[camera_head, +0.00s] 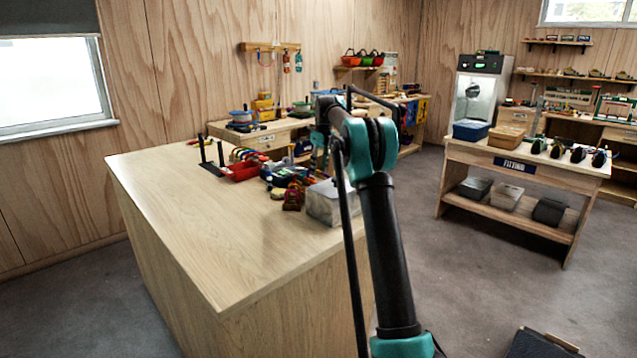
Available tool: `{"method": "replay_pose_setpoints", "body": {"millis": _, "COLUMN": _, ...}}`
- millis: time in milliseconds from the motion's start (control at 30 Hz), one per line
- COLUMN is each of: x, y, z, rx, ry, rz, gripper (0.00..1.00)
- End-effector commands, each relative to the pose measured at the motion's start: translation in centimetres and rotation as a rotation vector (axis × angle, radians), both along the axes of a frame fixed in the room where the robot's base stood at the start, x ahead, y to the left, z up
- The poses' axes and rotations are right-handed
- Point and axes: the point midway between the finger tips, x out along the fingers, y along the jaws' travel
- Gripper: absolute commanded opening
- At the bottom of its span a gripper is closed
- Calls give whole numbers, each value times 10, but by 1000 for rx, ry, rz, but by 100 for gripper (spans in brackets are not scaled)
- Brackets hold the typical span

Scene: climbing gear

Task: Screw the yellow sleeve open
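I cannot make out the yellow sleeve in this view. Several small pieces of climbing gear lie in a cluster at the far right part of the wooden table (190,225), some with yellow on them, too small to tell apart. My arm reaches up from the bottom and bends over toward this cluster. My gripper (319,150) is at its far end, small and partly hidden by my own arm links. Whether its fingers are open, shut or touching anything does not show.
A red tray (242,172) and a black two-post stand (209,168) are at the table's back. A grey box (325,208) stands at its right edge. The table's left and front are bare. A fitting bench (513,166) stands to the right, with clear floor between.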

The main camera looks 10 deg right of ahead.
Motion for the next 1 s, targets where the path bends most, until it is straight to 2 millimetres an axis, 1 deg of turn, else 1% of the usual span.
{"method": "replay_pose_setpoints", "body": {"millis": 767, "x": 8, "y": -11, "z": 0, "rx": 0, "ry": 0, "rz": 0, "gripper": 38}}
{"method": "replay_pose_setpoints", "body": {"millis": 1000, "x": 8, "y": -12, "z": -2, "rx": 0, "ry": 0, "rz": 0, "gripper": 38}}
